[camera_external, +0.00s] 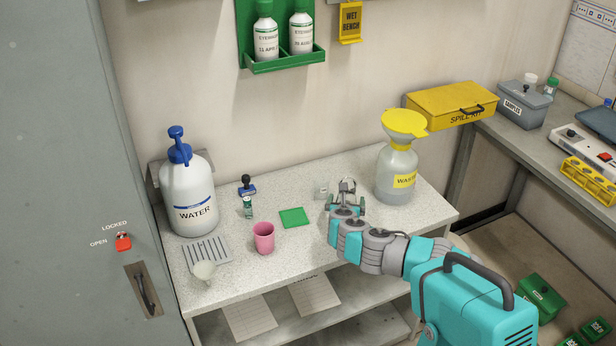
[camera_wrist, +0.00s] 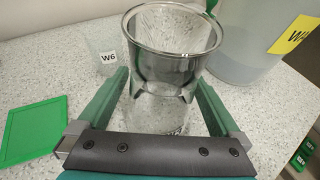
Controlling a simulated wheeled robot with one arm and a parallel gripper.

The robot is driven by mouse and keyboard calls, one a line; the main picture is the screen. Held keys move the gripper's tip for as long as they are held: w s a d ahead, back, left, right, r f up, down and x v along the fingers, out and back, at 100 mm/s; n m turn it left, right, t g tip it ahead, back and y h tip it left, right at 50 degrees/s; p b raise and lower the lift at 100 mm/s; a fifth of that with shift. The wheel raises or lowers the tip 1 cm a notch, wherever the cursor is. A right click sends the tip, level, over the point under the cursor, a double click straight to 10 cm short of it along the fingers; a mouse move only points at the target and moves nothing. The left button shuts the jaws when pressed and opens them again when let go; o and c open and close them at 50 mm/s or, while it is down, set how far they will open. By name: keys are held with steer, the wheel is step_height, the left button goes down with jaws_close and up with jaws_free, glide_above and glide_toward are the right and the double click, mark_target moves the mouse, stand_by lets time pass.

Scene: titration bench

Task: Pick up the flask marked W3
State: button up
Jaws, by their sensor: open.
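A smaller clear vessel marked W6 (camera_wrist: 105,52) stands behind and to the left. In the external view my gripper (camera_external: 347,203) is low over the bench, left of the waste bottle. No W3 mark is readable anywhere.
The waste bottle (camera_external: 396,175) with a yellow funnel stands close right of my gripper. A green mat (camera_external: 294,217), pink cup (camera_external: 264,238), small stamp-like item (camera_external: 247,187) and water bottle (camera_external: 188,196) are to the left. The bench front edge is near.

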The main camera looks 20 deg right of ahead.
steer(key=shift+w+d+f, duration=0.1)
steer(key=shift+w+d, duration=0.2)
steer(key=shift+w, duration=0.05)
steer(key=shift+c, duration=0.4)
steer(key=c, duration=1.4)
steer(key=shift+r, duration=0.2)
steer(key=shift+c, duration=0.2)
